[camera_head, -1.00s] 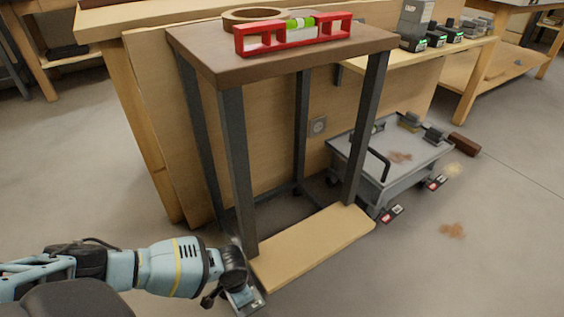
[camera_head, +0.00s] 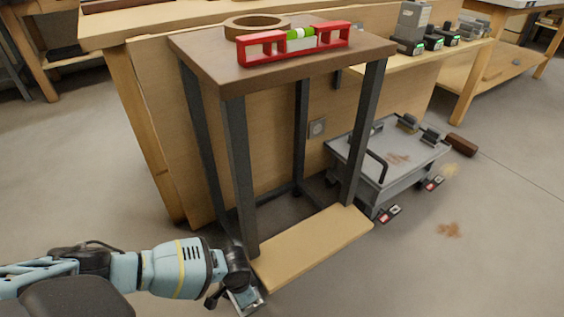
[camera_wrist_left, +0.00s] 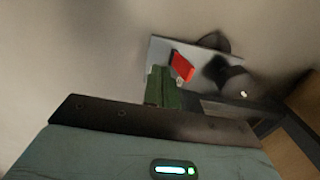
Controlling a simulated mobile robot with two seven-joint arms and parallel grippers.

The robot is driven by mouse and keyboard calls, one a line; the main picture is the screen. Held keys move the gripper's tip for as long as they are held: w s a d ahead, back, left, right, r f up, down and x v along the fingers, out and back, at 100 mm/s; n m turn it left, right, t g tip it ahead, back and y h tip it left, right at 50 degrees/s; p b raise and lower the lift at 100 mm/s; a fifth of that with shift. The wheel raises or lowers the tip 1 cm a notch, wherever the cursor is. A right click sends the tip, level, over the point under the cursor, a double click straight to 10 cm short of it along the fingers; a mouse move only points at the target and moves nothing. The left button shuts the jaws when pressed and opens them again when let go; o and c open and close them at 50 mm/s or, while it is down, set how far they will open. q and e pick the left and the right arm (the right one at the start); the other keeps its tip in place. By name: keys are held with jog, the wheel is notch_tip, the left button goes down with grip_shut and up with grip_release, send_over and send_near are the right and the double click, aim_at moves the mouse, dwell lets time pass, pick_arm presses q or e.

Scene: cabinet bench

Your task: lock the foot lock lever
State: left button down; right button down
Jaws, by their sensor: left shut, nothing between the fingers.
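The foot lock lever (camera_wrist_left: 182,66) shows in the left wrist view as a small red piece on a grey plate (camera_wrist_left: 158,50), beside dark rounded wheel-like parts (camera_wrist_left: 234,80). My left gripper (camera_wrist_left: 163,88) has its green fingers shut and empty, with the tips close to the red lever; I cannot tell whether they touch it. In the head view the left gripper (camera_head: 243,298) is low, near the floor, beside the front left leg of the stand (camera_head: 240,170). The lever is not clearly visible in that view. My right gripper is not in view.
A red level (camera_head: 293,45) and a tape ring (camera_head: 258,27) lie on the stand's top. A wooden board (camera_head: 312,246) spans the stand's foot. A grey cart (camera_head: 395,165) with red-marked pedals (camera_head: 389,214) stands to the right. Floor in front is clear.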

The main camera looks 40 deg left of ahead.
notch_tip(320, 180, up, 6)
jog(key=p, duration=0.6)
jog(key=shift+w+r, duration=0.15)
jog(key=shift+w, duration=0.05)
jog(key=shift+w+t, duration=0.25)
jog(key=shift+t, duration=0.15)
